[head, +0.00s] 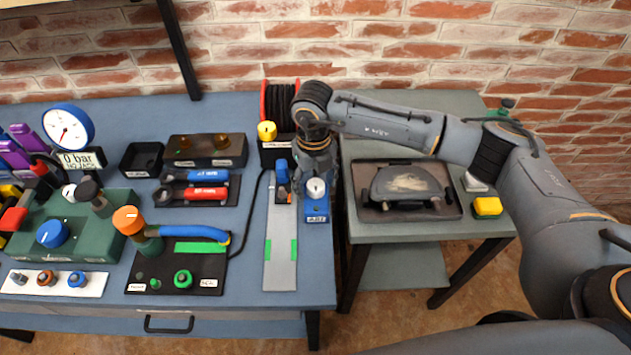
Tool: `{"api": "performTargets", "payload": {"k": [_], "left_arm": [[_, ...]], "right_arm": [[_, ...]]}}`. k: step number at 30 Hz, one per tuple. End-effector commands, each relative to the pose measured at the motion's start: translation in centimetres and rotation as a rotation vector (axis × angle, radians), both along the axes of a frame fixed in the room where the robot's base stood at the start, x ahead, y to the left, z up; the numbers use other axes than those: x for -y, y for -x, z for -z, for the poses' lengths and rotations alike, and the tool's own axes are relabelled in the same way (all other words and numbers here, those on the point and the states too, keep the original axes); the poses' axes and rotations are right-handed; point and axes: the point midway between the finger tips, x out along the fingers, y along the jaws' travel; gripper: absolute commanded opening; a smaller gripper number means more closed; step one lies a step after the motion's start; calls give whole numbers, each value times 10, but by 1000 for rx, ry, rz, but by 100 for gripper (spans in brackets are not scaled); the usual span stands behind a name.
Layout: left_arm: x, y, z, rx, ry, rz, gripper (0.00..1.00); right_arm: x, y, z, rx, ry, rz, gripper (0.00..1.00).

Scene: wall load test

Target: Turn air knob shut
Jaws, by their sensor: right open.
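A blue block (317,214) with a label that seems to read "AIR" stands at the right edge of the blue workbench. On it is a small round pale knob (316,187); its pointer is too small to read. My right gripper (314,172) points down just behind and above this knob, with its arm reaching in from the right. It is open, and I see nothing held in it. I cannot tell whether its fingers touch the knob. The gripper covers the rear of the block. My left gripper is not in view.
Left of the block lie a grey strip with green marks (281,243) and a blue hose (192,232). A red cable reel (279,102) stands behind. A gauge (68,128) and a green box (78,225) with knobs are at left. A side table holds a black tray (447,178).

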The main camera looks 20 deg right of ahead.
Motion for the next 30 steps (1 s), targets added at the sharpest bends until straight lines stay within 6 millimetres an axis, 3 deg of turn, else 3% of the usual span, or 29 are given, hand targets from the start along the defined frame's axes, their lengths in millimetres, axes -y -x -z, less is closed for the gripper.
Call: {"api": "performTargets", "payload": {"k": [5, 18, 23, 30], "left_arm": [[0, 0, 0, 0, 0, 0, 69], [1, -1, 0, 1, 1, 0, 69], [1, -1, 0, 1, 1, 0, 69], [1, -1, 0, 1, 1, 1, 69]], "right_arm": [[-1, -1, -20, 5, -2, 0, 62], [-2, -1, -105, 3, -1, 0, 62], [-2, 0, -118, 1, 0, 0, 62], [-2, 0, -120, 0, 0, 1, 62]]}}
